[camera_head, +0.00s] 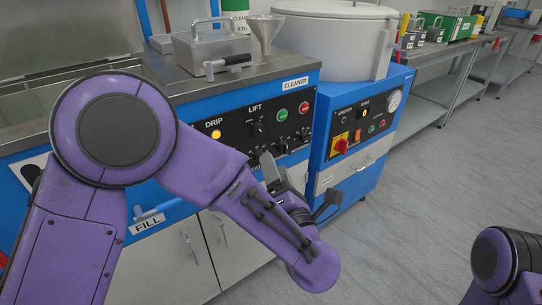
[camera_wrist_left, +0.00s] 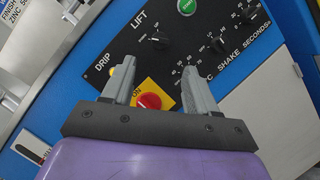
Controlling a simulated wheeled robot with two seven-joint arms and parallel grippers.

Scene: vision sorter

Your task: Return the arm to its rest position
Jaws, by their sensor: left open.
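My left arm is purple and reaches in from the left in the head view, bent at a large round joint. My left gripper (camera_head: 298,188) is in front of the blue cleaner machine (camera_head: 300,82), partly hidden by my own forearm. In the left wrist view the left gripper (camera_wrist_left: 158,88) is open, its two grey fingers apart with nothing held between them. Beyond the fingers is the control panel (camera_wrist_left: 205,25), with a red button (camera_wrist_left: 149,101) on a yellow plate. My right arm shows only as a purple link at the lower right of the head view; its gripper is out of view.
A lidded metal box (camera_head: 210,47) and a funnel (camera_head: 264,32) stand on the cleaner's top. A blue cabinet (camera_head: 362,120) with a white drum (camera_head: 337,40) stands to its right. A long bench (camera_head: 435,68) runs behind. The grey floor (camera_head: 410,210) at right is clear.

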